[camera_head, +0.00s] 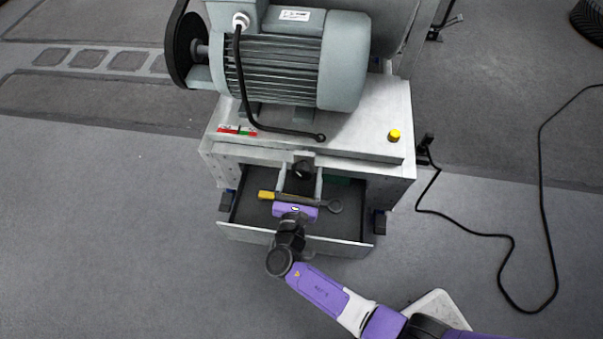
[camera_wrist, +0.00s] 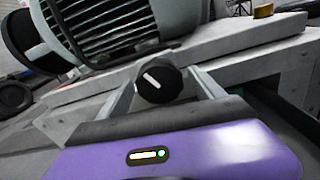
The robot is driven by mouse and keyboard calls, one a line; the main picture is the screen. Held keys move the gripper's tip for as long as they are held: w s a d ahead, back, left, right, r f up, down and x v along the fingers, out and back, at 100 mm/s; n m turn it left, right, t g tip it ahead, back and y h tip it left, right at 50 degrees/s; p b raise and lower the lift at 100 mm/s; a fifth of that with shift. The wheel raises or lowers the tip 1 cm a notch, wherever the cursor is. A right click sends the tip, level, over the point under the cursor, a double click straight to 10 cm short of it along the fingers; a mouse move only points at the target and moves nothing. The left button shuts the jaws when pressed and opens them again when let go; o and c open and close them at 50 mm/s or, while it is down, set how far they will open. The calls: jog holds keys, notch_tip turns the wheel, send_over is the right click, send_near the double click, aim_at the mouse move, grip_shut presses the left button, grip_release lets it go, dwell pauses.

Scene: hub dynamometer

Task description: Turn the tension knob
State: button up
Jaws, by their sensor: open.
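The black tension knob (camera_head: 303,168) sits on the front edge of the grey machine bench, below the motor. In the wrist view the knob (camera_wrist: 158,81) shows a white pointer line tilted toward the upper left. My gripper (camera_head: 300,178) is open in front of the bench, above the drawer. In the wrist view its two grey fingers (camera_wrist: 163,87) stand on either side of the knob, with visible gaps. I cannot tell how deep the fingertips reach. Nothing is held.
An open drawer (camera_head: 345,244) lies below my gripper. It holds a yellow-handled tool (camera_head: 267,195) with a round dark end. A grey motor (camera_head: 290,62) stands on the bench, with a yellow button (camera_head: 394,135) at right. A black cable (camera_head: 509,238) lies on the floor.

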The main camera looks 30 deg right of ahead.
jog(key=c, duration=1.4)
jog(key=m+b, duration=0.1)
jog(key=m, duration=0.1)
jog(key=shift+f+m+b, duration=0.1)
jog(key=shift+m+b, duration=0.2)
jog(key=shift+m, duration=0.1)
jog(key=shift+m+b, duration=0.45)
jog(key=shift+m, duration=0.85)
jog(key=o, duration=1.4)
